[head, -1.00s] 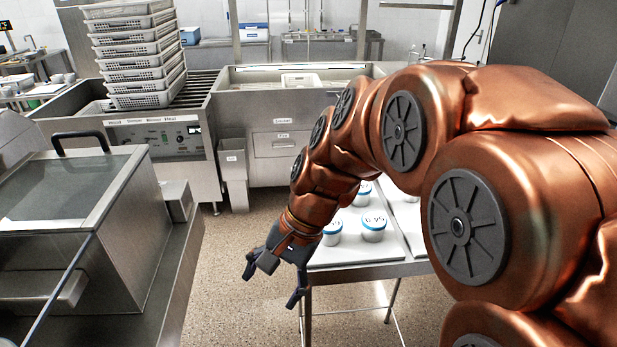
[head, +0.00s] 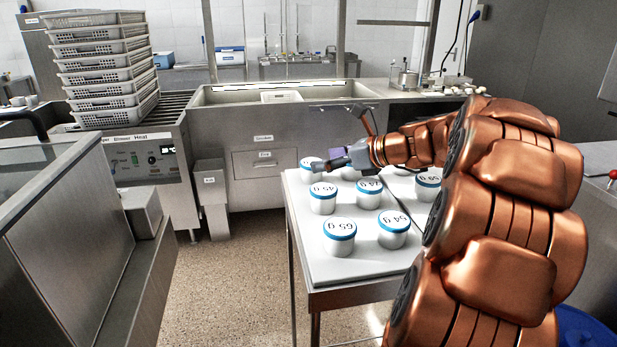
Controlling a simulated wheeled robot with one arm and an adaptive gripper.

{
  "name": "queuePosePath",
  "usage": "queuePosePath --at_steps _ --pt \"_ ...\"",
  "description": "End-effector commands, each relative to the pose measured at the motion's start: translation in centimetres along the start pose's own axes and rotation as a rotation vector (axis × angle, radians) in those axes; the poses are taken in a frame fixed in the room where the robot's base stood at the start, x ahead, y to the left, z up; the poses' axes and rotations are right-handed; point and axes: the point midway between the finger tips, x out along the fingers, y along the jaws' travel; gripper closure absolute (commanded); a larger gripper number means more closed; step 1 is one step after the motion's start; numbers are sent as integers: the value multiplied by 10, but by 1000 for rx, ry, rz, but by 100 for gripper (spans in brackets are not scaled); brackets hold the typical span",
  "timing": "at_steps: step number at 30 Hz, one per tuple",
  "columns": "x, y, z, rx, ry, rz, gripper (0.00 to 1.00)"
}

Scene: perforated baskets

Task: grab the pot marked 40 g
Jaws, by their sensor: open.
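Several white pots with blue-rimmed lids stand on a pale tray (head: 318,262). One front pot (head: 339,236) seems to read 65 g, and another (head: 393,230) seems to read 54 g. A pot behind them (head: 322,200) seems to read 45 g. The labels of a middle pot (head: 368,196) and a right pot (head: 428,188) are hard to read. A back-left pot (head: 311,168) is partly hidden by my gripper (head: 320,138). I cannot make out a 40 g label. My gripper is open and empty, its fingers spread at the tray's back-left corner, pointing left.
A steel sink counter (head: 275,125) stands behind the tray table. Stacked perforated baskets (head: 105,70) stand at back left, and a steel machine (head: 60,230) at front left. The floor (head: 235,275) between machine and table is free.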

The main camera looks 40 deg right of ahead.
Motion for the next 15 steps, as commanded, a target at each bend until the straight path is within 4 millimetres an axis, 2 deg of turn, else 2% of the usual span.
queuePosePath --at_steps 11,15 --pt "33 -2 -1 2 1 -1 22" --pt "53 -4 -4 2 2 1 22"
